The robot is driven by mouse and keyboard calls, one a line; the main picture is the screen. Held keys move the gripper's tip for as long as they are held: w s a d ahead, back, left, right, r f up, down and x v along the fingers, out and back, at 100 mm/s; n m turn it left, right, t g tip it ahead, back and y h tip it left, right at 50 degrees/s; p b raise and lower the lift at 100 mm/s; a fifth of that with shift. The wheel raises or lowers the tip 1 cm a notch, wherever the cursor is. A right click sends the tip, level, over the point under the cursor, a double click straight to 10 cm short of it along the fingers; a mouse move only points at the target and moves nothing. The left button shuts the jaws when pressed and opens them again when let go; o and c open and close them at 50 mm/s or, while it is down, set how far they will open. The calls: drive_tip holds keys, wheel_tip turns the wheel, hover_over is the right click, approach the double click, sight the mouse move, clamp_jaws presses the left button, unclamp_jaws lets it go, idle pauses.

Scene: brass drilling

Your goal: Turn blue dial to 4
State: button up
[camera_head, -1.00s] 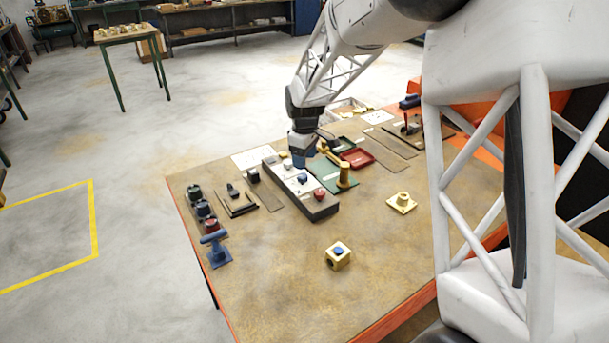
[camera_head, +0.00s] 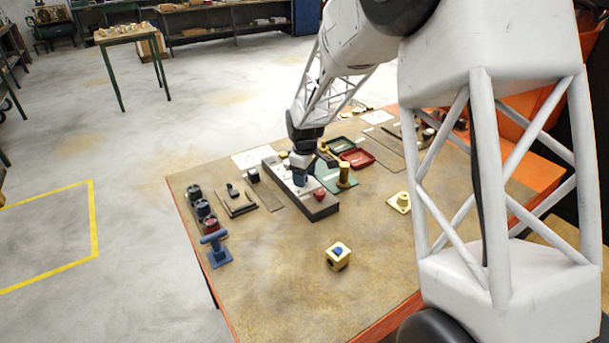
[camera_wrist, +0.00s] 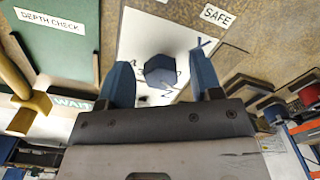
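The blue dial (camera_wrist: 160,70) is a faceted knob on a white panel (camera_wrist: 143,30) with dark marks around it; one mark reads 2, and others are partly hidden or too small to read surely. My gripper (camera_wrist: 162,80) has two blue fingers standing apart, one on each side of the dial. A gap shows at both sides, and the gripper is open. In the head view my gripper (camera_head: 300,181) is low over the control box (camera_head: 325,208), and the dial is hidden behind it. I cannot tell which mark the dial points at.
A red button (camera_head: 319,194) is on the near end of the box. A brass post (camera_head: 344,176) stands on the green mat just right. A red tray (camera_head: 357,158) lies behind.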

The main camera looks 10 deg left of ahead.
drive_tip(key=c, duration=0.9)
